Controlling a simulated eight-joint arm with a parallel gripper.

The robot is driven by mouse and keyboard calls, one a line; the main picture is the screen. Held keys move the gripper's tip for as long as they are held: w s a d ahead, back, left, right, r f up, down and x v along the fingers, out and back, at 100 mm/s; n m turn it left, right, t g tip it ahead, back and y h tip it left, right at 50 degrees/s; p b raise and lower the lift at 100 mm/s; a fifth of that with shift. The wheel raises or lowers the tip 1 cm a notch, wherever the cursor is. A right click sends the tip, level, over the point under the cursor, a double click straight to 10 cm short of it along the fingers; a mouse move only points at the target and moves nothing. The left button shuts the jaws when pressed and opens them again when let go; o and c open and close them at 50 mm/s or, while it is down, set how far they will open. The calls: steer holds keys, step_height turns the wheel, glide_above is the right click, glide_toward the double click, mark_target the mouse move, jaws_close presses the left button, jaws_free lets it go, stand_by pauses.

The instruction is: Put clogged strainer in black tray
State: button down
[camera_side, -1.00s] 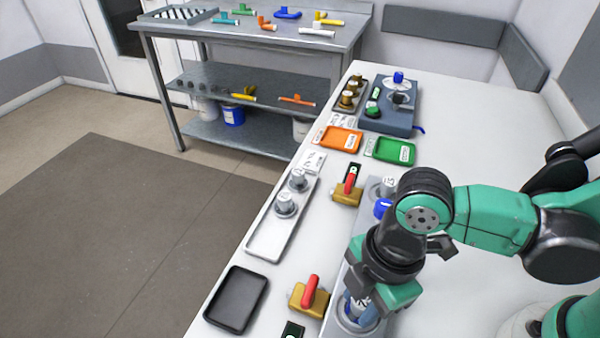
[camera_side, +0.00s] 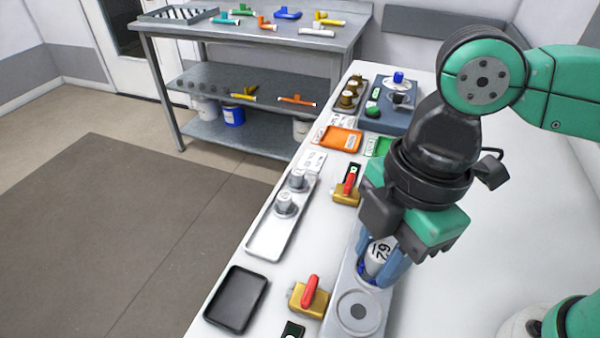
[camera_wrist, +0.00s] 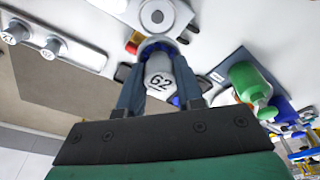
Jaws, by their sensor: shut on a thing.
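The black tray (camera_side: 237,299) lies empty at the near left edge of the white table in the side view. My gripper (camera_side: 382,262) is shut on a pale grey cylinder (camera_side: 378,255) with a dark number and blue at its lower end, which I take for the strainer. The cylinder is above the grey station base (camera_side: 338,320), to the right of the tray; its exact height is unclear. The wrist view shows the cylinder (camera_wrist: 158,76) between both fingers of my gripper (camera_wrist: 160,90). Whether it is clogged does not show.
A round socket (camera_side: 358,311) in the base is empty. A brass valve with a red handle (camera_side: 310,292) stands between base and black tray. A white tray (camera_side: 262,240) holds two grey cylinders. An orange tray (camera_side: 340,139) and another red-handled valve (camera_side: 347,186) are farther back.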

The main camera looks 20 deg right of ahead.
step_height(320, 180, up, 9)
steer(key=shift+f, duration=0.1)
steer(key=shift+w+a, duration=0.15)
steer(key=shift+a, duration=0.05)
steer(key=w+a+f, duration=0.6)
steer(key=a, duration=0.2)
glide_above(233, 300)
step_height(233, 300, down, 9)
steer(key=shift+d+f, duration=0.15)
steer(key=shift+f, duration=1.35)
steer(key=shift+d+f, duration=0.15)
steer(key=shift+f, duration=1.35)
steer(key=shift+f, duration=0.4)
steer(key=shift+c, duration=2.4)
jaws_free()
